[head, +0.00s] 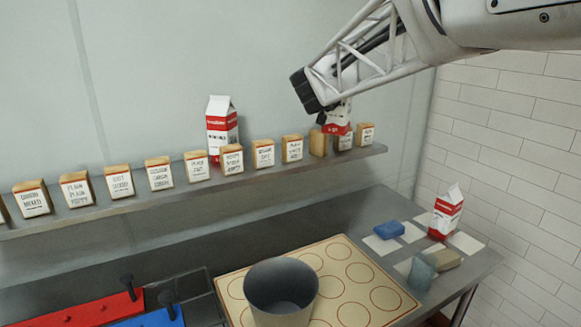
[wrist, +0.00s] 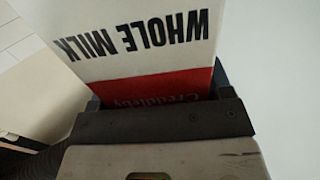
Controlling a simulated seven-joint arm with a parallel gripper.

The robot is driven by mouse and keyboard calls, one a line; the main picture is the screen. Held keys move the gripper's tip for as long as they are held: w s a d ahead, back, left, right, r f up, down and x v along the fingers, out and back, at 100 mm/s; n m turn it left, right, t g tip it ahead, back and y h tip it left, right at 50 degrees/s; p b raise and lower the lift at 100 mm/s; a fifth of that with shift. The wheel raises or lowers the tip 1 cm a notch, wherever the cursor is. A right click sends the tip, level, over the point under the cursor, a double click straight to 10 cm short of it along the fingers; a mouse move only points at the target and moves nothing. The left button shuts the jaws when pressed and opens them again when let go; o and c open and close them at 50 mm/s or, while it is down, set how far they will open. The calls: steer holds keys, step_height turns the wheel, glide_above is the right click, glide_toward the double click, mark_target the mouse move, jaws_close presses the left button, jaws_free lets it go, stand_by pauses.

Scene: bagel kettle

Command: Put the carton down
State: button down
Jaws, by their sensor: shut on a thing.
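My gripper (head: 328,104) is shut on a white and red milk carton (head: 338,118) at the right part of the wall shelf (head: 215,180). The held carton is behind the row of small labelled blocks, which hide its lower part. I cannot tell whether its base touches the shelf. In the wrist view the carton (wrist: 140,38) fills the space beyond the dark jaw (wrist: 165,125), its "WHOLE MILK" lettering upside down. A second carton (head: 221,128) stands upright on the shelf further left. A third carton (head: 446,212) stands on the counter at the right, on or beside white squares.
Several tan labelled blocks (head: 264,153) line the shelf's front. Below are a grey kettle (head: 282,290), a board with circles (head: 385,297), a blue block (head: 389,229), grey and tan blocks (head: 447,260), and red (head: 95,312) and blue trays. A tiled wall is at right.

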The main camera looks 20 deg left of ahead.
steer(key=a+r+m+h, duration=0.2)
steer(key=a+r+h, duration=0.2)
steer(key=a+r, duration=0.9)
steer(key=s+a+f, duration=0.1)
steer(key=s+a, duration=0.5)
steer(key=a, duration=0.4)
steer(key=s+a+f, duration=0.2)
steer(key=s+a, duration=0.4)
steer(key=a, duration=0.5)
steer(key=shift+m+g+h, duration=0.3)
steer(key=shift+m+g, duration=0.3)
steer(key=s+a+f, duration=0.2)
steer(key=a+f, duration=0.1)
steer(key=s+a+f, duration=0.1)
steer(key=a+f, duration=0.2)
steer(key=s+a+f, duration=0.2)
steer(key=a+f, duration=0.1)
steer(key=f, duration=0.1)
steer(key=shift+s+a, duration=0.35)
steer(key=shift+f, duration=0.15)
steer(key=shift+f, duration=3.1)
